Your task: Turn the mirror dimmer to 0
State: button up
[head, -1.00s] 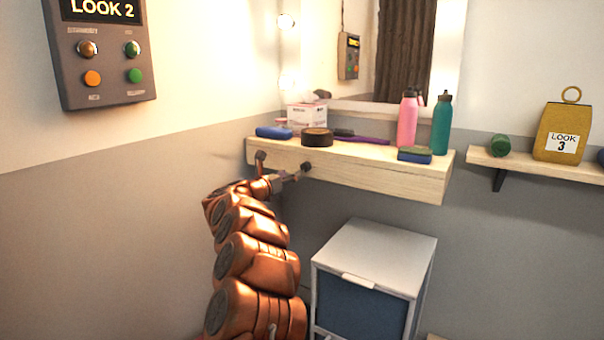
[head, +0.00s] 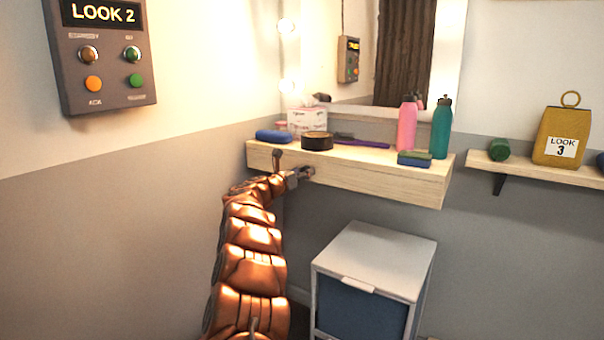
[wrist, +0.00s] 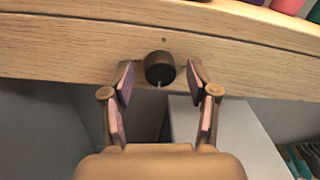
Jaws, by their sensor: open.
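The mirror dimmer is a small dark round knob (wrist: 160,67) on the front face of the pale wooden shelf (wrist: 60,45). A thin pale mark shows at its lower edge, and a small dot sits on the wood above it. My gripper (wrist: 160,84) is open, with one finger on each side of the knob. Gaps show between the fingers and the knob, so it is not gripped. In the head view my gripper (head: 292,172) is at the shelf front near its left end and largely covers the knob. The mirror (head: 400,60) stands above the shelf.
On the shelf are a blue case (head: 273,136), a black round tin (head: 317,141), a pink bottle (head: 407,125) and a teal bottle (head: 441,130). A white cabinet (head: 375,258) stands below. A control panel (head: 100,60) reading LOOK 2 hangs on the left wall.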

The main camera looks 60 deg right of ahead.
jog(key=shift+c, duration=0.3)
grip_shut()
